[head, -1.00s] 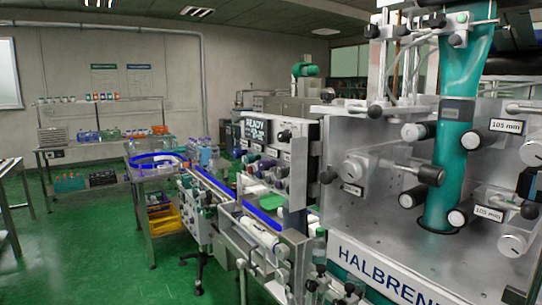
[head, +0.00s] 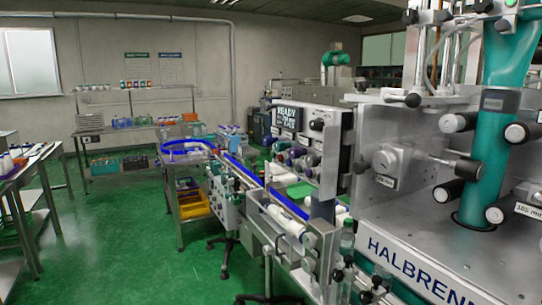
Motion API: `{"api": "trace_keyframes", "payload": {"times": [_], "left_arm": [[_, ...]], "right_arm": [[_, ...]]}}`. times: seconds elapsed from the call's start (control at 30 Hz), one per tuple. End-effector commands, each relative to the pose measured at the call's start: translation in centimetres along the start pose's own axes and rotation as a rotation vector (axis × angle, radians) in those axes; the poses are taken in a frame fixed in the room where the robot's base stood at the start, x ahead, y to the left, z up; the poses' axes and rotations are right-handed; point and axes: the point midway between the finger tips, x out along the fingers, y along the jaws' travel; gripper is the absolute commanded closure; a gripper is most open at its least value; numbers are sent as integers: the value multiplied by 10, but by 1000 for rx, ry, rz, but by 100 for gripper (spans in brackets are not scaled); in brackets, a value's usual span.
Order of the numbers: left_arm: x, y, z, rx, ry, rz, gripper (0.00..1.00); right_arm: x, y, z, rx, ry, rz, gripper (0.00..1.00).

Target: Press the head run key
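A control panel (head: 329,150) with knobs and buttons stands upright on the machine, right of the picture's middle. The panel is seen at a slant, and I cannot tell which control is the head run key. The applicator head (head: 400,185) is the large steel housing marked "HALBREN", cut off at the right edge, with a teal sleeve (head: 488,150) running down through it. Neither of my grippers is in view.
A conveyor with blue rails (head: 240,170) runs from the machine to a round blue-rimmed table (head: 185,147). White cylinders (head: 287,222) lie at the machine's near side. A table (head: 25,165) stands at the left edge, a shelf rack (head: 135,125) at the back. Green floor (head: 130,235) is open between.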

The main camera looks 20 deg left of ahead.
Motion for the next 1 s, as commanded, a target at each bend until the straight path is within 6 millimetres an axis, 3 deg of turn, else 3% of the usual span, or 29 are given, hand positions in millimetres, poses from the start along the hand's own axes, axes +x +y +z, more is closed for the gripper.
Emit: {"api": "trace_keyframes", "payload": {"times": [0.03,0.23,0.27,1.0], "left_arm": [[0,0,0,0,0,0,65],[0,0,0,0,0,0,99],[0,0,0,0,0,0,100],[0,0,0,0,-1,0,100]], "right_arm": [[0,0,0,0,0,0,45],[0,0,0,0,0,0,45],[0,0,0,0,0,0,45],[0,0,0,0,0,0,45]]}}
